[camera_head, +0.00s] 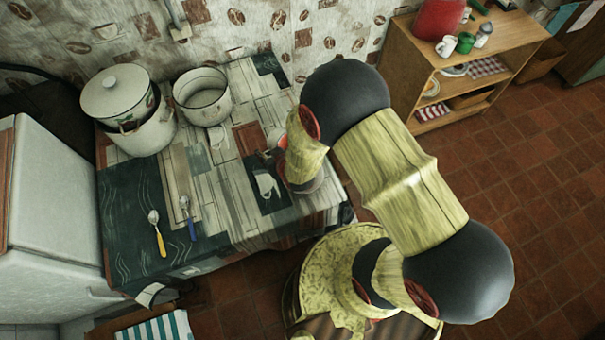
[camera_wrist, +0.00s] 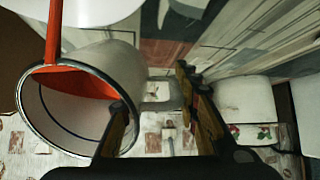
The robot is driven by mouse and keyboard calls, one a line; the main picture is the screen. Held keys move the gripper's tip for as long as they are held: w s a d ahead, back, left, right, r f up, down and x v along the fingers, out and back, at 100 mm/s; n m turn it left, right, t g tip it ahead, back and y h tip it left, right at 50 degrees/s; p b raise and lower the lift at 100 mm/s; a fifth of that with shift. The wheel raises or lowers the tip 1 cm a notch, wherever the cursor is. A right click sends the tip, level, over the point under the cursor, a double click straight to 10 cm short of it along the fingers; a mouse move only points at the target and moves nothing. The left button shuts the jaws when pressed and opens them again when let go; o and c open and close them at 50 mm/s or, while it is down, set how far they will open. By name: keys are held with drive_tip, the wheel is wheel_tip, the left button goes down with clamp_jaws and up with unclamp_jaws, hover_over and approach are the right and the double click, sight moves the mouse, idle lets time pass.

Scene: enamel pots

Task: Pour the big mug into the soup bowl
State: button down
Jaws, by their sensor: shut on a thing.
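The big mug (camera_wrist: 107,70), white with a dark rim, is tilted over in the wrist view. Orange-red liquid (camera_wrist: 85,82) lies inside it and a stream (camera_wrist: 53,32) runs out over its rim. My gripper (camera_wrist: 165,98) is shut on the mug; the exact contact is hard to see. A white rounded surface (camera_wrist: 98,10), perhaps the soup bowl, shows at the top edge where the stream leads. In the head view my arm hides most of the mug and bowl; only a patch of orange-red (camera_head: 283,141) shows beside the arm.
A lidded pot (camera_head: 116,92) and an open white pot (camera_head: 202,97) stand at the table's back. Two spoons, yellow-handled (camera_head: 158,235) and blue-handled (camera_head: 188,216), lie at the front left. A wooden shelf (camera_head: 410,75) stands at right.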

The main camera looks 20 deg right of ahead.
drive_tip(key=shift+w+r+t+b, duration=0.1)
drive_tip(key=shift+r+t+b, duration=0.35)
drive_tip(key=shift+t, duration=0.15)
idle(0.8)
drive_tip(key=shift+f+t+y+b, duration=0.25)
drive_tip(key=shift+t+b, duration=0.65)
drive_tip(key=shift+b, duration=0.9)
idle(1.5)
